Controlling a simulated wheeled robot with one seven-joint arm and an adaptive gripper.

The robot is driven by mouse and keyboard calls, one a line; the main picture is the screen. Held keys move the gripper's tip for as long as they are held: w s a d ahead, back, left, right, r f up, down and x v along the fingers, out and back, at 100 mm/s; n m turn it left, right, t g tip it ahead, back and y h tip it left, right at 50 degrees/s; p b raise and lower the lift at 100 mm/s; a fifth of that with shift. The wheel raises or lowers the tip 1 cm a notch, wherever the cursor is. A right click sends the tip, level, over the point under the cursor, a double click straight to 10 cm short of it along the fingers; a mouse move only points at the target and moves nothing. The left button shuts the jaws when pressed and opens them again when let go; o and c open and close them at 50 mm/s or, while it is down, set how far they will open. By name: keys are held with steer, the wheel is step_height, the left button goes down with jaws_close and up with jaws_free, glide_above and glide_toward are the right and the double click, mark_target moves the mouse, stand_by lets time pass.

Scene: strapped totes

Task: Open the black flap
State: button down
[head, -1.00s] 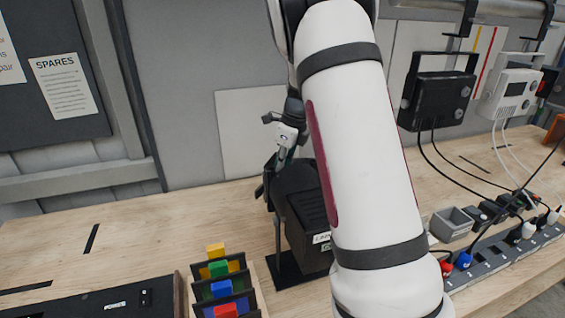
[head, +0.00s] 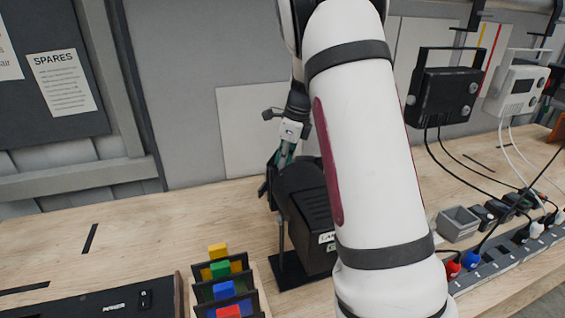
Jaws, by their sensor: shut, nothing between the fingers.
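A black box-like unit (head: 312,219) with a ribbed face and a white, partly covered label stands on a black base on the wooden bench, near the middle. Its right side is hidden behind my white arm. I cannot clearly make out which part of it is the black flap. My gripper (head: 273,172) is behind the arm, at the upper left of the black unit, beside its rounded top. It is small and dark against the unit; its fingers look shut and hold nothing. I cannot tell whether they touch the unit.
A rack (head: 225,290) of coloured blocks stands in front, left of the black unit. A black power panel (head: 90,305) lies at the front left. A power strip (head: 505,255) with plugs and cables, a grey bin (head: 457,224) and hanging radios (head: 445,95) are at right. The left bench is mostly clear.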

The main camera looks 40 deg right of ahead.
mark_target(275, 155)
steer(key=w+n+b, duration=0.1)
steer(key=n, duration=0.1)
steer(key=w+n+b, duration=0.1)
steer(key=n, duration=0.1)
steer(key=w+n+g+b, duration=0.1)
steer(key=shift+a+n+y+b, duration=0.3)
steer(key=shift+a+n+y, duration=0.1)
steer(key=shift+w+a, duration=0.1)
steer(key=shift+a, duration=0.05)
steer(key=shift+w, duration=0.1)
stand_by(0.5)
